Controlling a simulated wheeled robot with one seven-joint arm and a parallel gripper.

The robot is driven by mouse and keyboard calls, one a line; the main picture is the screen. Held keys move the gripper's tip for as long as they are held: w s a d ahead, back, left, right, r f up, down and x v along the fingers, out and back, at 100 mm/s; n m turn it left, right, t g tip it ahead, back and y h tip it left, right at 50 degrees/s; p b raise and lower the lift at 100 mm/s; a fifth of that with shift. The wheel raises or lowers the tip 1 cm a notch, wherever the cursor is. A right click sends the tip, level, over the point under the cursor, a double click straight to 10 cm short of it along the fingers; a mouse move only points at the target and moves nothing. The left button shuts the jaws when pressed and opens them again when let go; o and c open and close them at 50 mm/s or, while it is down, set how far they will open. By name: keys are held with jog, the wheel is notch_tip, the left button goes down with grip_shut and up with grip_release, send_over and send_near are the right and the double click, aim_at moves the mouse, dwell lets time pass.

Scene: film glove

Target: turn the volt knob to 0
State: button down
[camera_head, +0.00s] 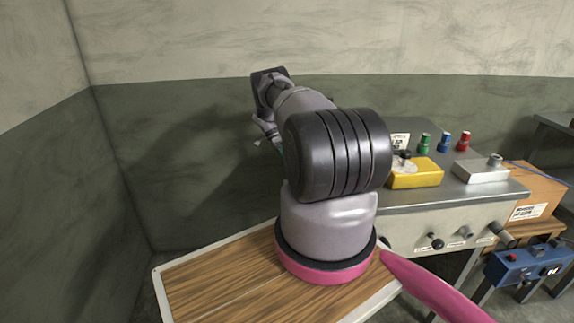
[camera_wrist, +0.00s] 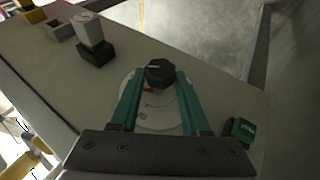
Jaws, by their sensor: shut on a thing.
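The volt knob (camera_wrist: 158,71) is a dark, faceted knob with a pale pointer line, standing on a round whitish dial (camera_wrist: 152,118) with a small red mark. My gripper (camera_wrist: 160,82) has its two teal fingers on either side of the knob, shut on it. The dial's figures are too small to read, so I cannot tell the value the pointer shows. In the head view my own arm hides the knob and its dial.
A dark block with a pale top (camera_wrist: 92,40) stands beyond the dial at upper left, and a green part (camera_wrist: 240,130) at right. In the head view, the grey bench (camera_head: 450,190) bears a yellow box (camera_head: 415,174) and a silver box (camera_head: 481,171).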

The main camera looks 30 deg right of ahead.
jog(key=shift+d+g, duration=0.1)
jog(key=shift+g, duration=0.5)
dwell(0.5)
jog(key=shift+c, duration=1.9)
grip_release()
